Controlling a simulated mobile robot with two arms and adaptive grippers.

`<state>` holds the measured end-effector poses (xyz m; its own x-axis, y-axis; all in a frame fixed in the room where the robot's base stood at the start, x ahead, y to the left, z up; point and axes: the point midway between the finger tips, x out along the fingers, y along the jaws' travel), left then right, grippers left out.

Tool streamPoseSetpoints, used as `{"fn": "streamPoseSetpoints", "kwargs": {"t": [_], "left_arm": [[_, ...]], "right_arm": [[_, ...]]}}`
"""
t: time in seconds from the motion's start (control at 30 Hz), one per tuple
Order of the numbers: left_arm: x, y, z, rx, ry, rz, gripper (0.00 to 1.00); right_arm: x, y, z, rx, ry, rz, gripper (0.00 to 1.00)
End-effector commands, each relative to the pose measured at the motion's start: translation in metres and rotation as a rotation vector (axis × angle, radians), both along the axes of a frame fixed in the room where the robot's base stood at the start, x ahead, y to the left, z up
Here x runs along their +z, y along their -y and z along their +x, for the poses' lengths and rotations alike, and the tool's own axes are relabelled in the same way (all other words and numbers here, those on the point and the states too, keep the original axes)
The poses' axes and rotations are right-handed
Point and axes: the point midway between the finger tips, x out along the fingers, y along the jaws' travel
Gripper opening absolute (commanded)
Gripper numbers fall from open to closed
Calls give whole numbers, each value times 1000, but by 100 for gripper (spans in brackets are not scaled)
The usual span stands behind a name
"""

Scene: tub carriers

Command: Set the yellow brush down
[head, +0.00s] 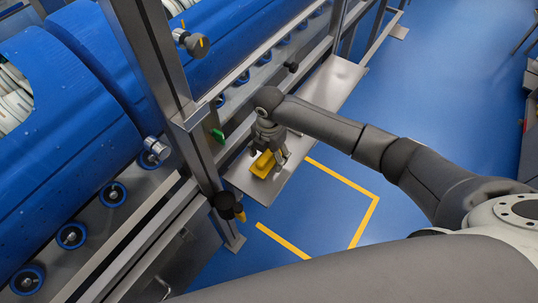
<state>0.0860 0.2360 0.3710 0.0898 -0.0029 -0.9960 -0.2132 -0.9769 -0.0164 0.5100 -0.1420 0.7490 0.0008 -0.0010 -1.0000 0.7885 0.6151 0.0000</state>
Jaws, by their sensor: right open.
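The yellow brush (262,164) is at the near end of a narrow metal shelf (284,190), beside the machine's frame. My right gripper (270,158) is directly over the brush, with its fingers pointing down around it. The jaws are open. The view is too small to tell whether a finger still touches the brush. My left gripper is not in view.
A metal post (180,110) stands just left of the shelf, with a green button (217,135) and a black-and-yellow knob (229,206). Large blue drums (70,120) fill the left. Yellow tape (345,180) marks the open blue floor.

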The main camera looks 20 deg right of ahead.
Motion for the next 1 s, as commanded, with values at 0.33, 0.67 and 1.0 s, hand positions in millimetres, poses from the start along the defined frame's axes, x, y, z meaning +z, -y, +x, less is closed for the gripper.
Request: {"fn": "streamPoseSetpoints", "kwargs": {"t": [0.33,0.67,1.0], "left_arm": [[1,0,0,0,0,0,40],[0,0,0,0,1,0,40],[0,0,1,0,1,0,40]], "right_arm": [[72,0,2,1,5,1,70],[111,0,1,-1,1,1,70],[112,0,0,0,0,0,70]]}}
